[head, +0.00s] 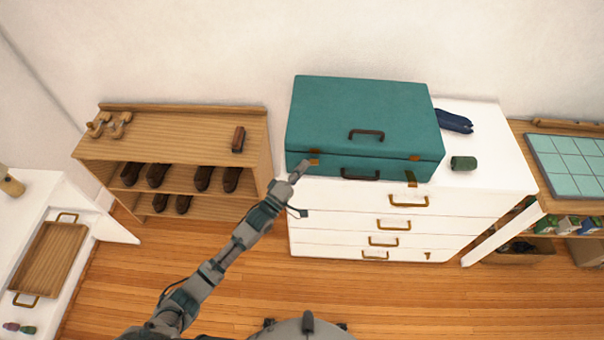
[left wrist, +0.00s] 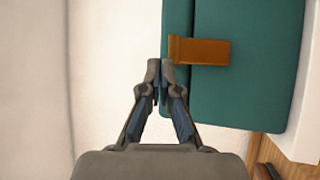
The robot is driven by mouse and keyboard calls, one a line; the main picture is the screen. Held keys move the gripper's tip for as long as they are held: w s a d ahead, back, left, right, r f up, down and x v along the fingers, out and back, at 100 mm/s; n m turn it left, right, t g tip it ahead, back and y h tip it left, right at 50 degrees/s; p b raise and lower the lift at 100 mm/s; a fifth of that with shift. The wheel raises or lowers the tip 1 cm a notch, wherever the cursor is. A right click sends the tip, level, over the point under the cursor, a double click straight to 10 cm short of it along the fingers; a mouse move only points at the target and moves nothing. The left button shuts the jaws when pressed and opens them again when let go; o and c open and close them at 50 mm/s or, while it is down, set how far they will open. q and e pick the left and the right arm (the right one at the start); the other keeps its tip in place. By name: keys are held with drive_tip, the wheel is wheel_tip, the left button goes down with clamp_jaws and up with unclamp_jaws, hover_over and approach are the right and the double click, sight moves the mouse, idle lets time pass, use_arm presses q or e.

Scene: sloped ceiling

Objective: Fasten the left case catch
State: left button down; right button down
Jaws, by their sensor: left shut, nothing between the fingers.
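A teal case (head: 362,112) sits with its lid down on the white chest of drawers (head: 480,190). Its left catch (head: 313,153) is a small brown metal piece at the front left. In the left wrist view the catch (left wrist: 203,51) crosses the line between two teal parts of the case; I cannot tell whether it lies flat. My left gripper (head: 301,168) is shut and empty, beside the catch at the case's front left corner. Its fingertips (left wrist: 160,68) appear just below the catch's left end in the wrist view; contact is unclear. The right catch (head: 411,178) hangs down at the front right.
The case has dark handles on its lid (head: 366,134) and front (head: 361,176). A dark blue object (head: 453,121) and a green roll (head: 464,163) lie right of it. A wooden shoe shelf (head: 180,135) stands left, with open floor in front.

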use_arm(q)
drive_tip(key=w+r, duration=0.1)
drive_tip(key=w+r+b, duration=0.1)
drive_tip(key=w, duration=0.1)
idle(0.4)
drive_tip(key=shift+s+d, duration=0.1)
drive_tip(key=shift+s, duration=0.05)
idle(1.1)
